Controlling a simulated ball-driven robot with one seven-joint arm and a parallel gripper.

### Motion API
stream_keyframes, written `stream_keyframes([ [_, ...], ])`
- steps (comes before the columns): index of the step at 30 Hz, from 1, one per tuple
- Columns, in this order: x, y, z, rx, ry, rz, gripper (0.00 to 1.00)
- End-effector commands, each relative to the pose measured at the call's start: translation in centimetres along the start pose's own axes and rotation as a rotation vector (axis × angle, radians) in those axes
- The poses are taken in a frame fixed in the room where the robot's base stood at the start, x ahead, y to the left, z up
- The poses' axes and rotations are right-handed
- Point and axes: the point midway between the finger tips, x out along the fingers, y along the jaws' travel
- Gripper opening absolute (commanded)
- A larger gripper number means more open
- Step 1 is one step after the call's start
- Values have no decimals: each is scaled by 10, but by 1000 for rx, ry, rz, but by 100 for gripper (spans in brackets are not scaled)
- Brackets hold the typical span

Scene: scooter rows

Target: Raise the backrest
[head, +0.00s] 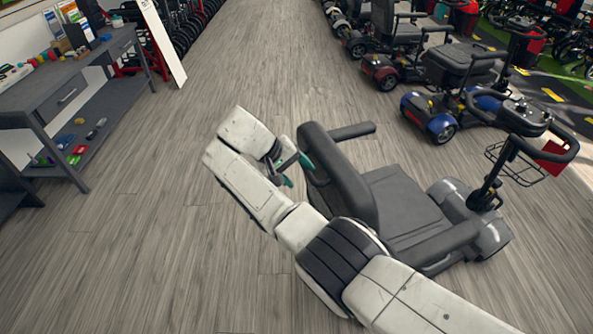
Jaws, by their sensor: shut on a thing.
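The grey mobility scooter stands in the middle right of the head view. Its dark backrest (345,185) rises at a slant from the left end of the seat (402,205). My gripper (297,171), with teal fingertips, is at the left side of the backrest and shut on its edge. The exact contact is partly hidden by the gripper itself. One armrest (352,131) sticks out on the far side and another (440,243) on the near side. My arm hides the lower near part of the scooter.
The scooter's tiller (490,180) with basket stands at the right. A row of parked scooters (440,85) lines the upper right. A grey workbench (75,85) with small items stands at the left, a white board (162,45) beside it. The wooden floor (220,60) between is clear.

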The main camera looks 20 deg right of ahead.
Motion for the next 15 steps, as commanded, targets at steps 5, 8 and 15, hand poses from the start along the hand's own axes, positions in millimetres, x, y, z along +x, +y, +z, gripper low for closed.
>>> stream_keyframes([
  [5,-26,-8,0,-8,6,-11,44],
  [8,-47,-7,-1,-7,9,-9,44],
  [15,-89,-3,0,-2,7,-2,44],
])
